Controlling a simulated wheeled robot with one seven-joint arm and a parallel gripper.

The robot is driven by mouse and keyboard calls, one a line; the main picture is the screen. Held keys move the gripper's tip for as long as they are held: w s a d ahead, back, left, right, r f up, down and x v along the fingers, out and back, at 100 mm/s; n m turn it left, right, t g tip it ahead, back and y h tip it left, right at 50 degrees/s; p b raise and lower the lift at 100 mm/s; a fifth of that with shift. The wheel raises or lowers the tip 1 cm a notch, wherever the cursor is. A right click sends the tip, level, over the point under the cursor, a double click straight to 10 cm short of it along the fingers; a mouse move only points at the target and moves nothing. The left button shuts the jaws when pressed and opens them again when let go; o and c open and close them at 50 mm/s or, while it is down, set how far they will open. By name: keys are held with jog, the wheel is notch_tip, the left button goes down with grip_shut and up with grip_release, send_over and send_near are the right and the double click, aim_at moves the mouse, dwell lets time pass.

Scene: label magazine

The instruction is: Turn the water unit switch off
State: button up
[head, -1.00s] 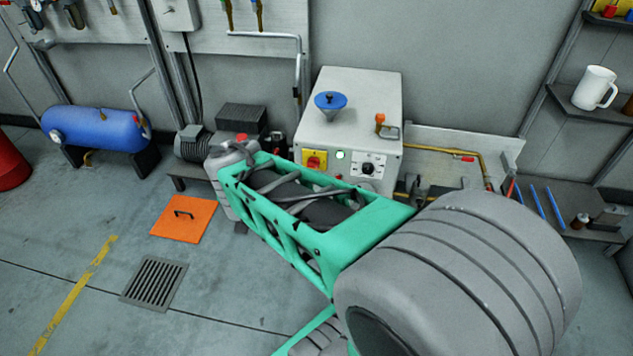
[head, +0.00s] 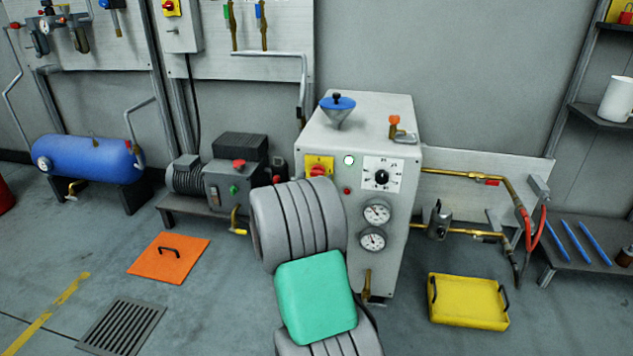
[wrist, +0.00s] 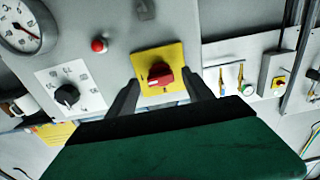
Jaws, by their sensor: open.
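The water unit (head: 382,117) is a white cabinet against the wall. Its switch is a red rotary knob (head: 318,170) on a yellow plate (head: 311,162), left of a lit pale green-rimmed lamp (head: 348,160). In the wrist view the red knob (wrist: 161,76) sits on its yellow plate (wrist: 172,54), its handle lying roughly across the picture. My gripper (wrist: 165,88) is open, with one dark finger on each side of the knob. I cannot tell whether the fingers touch it. In the head view my arm hides the gripper.
A black dial (head: 381,178), gauges (head: 376,213) and a red button (head: 347,191) are on the same front. A motor unit (head: 221,183) stands left, and brass pipes (head: 468,173) run right. An orange floor hatch (head: 168,262) and yellow tray (head: 468,303) lie on the floor.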

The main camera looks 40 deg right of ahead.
jog(key=shift+x, duration=1.2)
grip_shut()
